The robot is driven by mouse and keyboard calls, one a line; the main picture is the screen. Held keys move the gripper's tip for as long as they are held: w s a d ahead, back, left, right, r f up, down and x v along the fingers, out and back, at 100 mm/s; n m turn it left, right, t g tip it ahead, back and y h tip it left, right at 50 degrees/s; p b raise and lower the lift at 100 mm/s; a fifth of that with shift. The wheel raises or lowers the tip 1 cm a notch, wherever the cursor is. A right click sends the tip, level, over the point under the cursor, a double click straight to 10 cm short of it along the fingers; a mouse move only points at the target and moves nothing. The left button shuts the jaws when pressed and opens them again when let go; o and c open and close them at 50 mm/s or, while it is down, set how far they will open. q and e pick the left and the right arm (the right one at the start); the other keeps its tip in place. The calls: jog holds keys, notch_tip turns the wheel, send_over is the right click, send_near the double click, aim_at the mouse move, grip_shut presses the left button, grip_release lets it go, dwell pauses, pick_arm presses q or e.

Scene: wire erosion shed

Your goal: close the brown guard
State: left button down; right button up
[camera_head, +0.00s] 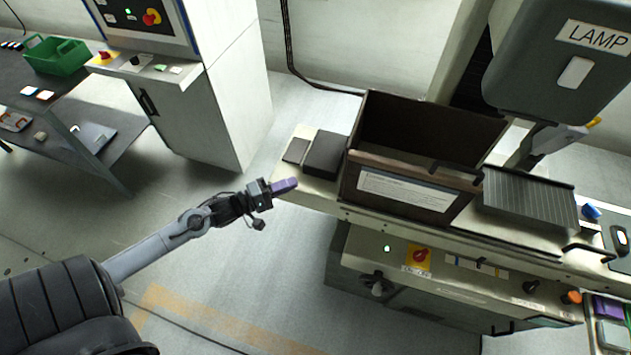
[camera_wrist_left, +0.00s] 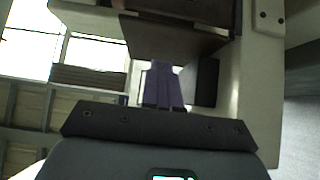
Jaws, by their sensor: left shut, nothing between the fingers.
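The brown guard (camera_head: 398,164) stands on the machine bed right of the picture's middle in the head view. It looks like a box with dark walls, open at the top, with a white label and a dark handle (camera_head: 455,172) on its front panel. Its brown panel also shows at the top of the left wrist view (camera_wrist_left: 170,42). My left gripper (camera_head: 288,185) has purple fingers, shut and empty, in the air left of the guard and apart from it. The fingers also show in the wrist view (camera_wrist_left: 163,88). My right gripper is not in view.
Dark blocks (camera_head: 325,154) sit on the bed left of the guard. A ribbed dark plate (camera_head: 530,197) lies to its right. A grey lamp housing (camera_head: 550,65) hangs at the upper right. A control cabinet (camera_head: 215,90) stands at the upper left. The floor between is free.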

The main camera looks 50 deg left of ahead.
pick_arm(q)
jog(key=s+d+x, duration=0.1)
jog(key=d+x, duration=0.2)
jog(key=x, duration=1)
jog(key=shift+f, duration=0.25)
jog(key=shift+w+p, duration=0.1)
jog(key=shift+p, duration=0.25)
